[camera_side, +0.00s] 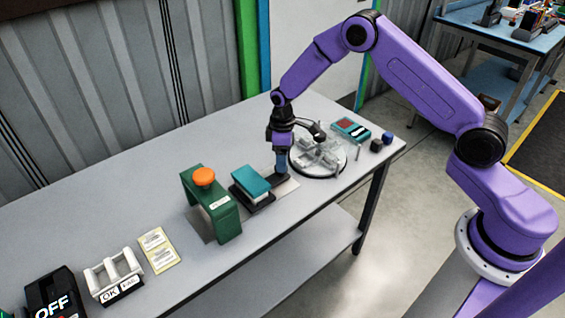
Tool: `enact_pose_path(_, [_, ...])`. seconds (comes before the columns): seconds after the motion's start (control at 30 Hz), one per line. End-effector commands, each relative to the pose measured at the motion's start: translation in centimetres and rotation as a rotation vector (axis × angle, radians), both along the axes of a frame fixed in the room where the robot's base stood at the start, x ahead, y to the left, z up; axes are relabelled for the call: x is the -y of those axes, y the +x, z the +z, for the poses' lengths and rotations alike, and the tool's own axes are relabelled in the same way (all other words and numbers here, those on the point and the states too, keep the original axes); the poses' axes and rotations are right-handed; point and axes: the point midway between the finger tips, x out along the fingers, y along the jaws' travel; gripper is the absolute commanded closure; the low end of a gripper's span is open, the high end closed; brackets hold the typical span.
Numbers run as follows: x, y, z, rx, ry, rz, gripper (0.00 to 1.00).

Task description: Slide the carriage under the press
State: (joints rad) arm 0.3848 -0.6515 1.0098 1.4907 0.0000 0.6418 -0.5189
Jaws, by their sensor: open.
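The press (219,212) is a green arch with an orange knob on top, standing on the table left of the middle. The carriage (252,187) is a dark base carrying a teal block. It sits to the right of the press, outside the arch, with a gap between them. My gripper (282,172) points down just right of the carriage, low over the grey plate. A dark blue upright part shows at the gripper's tip. I cannot tell whether the gripper touches the carriage. The jaws are open, though the fingers are small here.
A round clear-grey fixture (318,160) stands right of my gripper, close to it. A teal and red device (351,128) and small dark blocks lie beyond. At left are yellow cards (159,250), a white rack (114,277) and a black OFF box (52,295).

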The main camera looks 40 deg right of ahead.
Motion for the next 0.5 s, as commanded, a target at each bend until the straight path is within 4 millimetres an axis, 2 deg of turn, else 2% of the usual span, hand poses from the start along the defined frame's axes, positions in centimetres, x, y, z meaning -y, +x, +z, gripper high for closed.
enact_pose_path(0.2, [0.0,0.0,-2.3,-0.001,-0.001,0.000,0.31])
enact_pose_path(0.5, [0.0,0.0,-2.7,0.001,0.000,0.000,0.31])
